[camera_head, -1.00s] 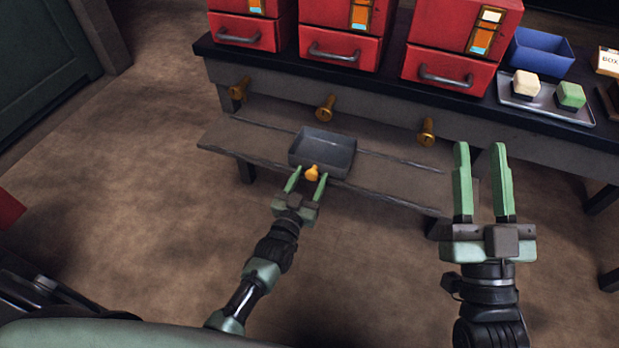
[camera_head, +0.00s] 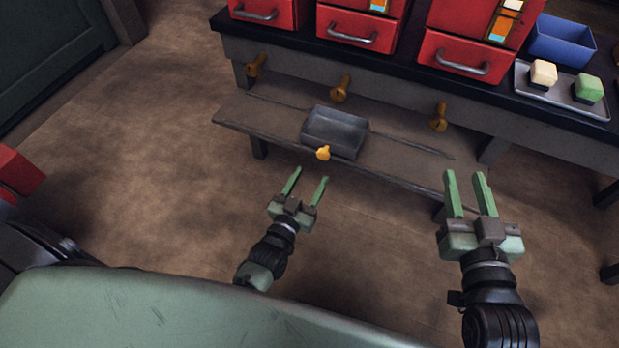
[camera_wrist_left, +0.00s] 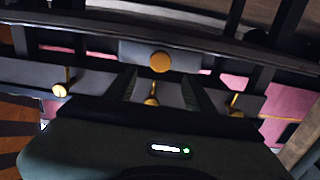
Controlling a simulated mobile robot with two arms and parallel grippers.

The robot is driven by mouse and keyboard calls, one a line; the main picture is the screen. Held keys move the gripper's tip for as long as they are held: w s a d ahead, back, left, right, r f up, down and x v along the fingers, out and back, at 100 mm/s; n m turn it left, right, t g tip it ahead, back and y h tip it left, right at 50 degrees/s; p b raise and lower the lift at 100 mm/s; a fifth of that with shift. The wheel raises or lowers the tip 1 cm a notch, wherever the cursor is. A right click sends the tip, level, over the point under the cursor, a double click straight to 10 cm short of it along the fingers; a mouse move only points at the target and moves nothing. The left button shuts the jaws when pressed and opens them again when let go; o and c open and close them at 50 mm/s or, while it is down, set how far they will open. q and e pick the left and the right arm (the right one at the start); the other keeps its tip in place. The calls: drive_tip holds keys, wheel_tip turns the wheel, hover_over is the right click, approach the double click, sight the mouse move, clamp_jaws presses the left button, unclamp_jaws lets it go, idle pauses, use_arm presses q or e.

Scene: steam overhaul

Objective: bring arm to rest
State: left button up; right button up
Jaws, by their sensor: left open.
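My left gripper (camera_head: 306,187) is open and empty, over the floor in front of the low shelf. A grey tray (camera_head: 345,150) sits on that shelf, with a small yellow-orange knob (camera_head: 323,153) at its front side. The knob also shows in the left wrist view (camera_wrist_left: 160,62), ahead of the gripper and apart from it. My right gripper (camera_head: 465,183) is at the right of the head view, in front of the shelf's right end. Its two fingers stand apart with nothing seen between them.
Brass valves (camera_head: 341,88) stick out in a row above the low shelf (camera_head: 240,112). Red drawer units (camera_head: 352,25), a blue bin (camera_head: 562,42) and a metal tray (camera_head: 595,109) holding two blocks stand on the bench. The brown floor (camera_head: 150,190) at left is clear.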

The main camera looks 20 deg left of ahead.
use_arm(q)
drive_tip(key=shift+r, duration=0.1)
idle(0.4)
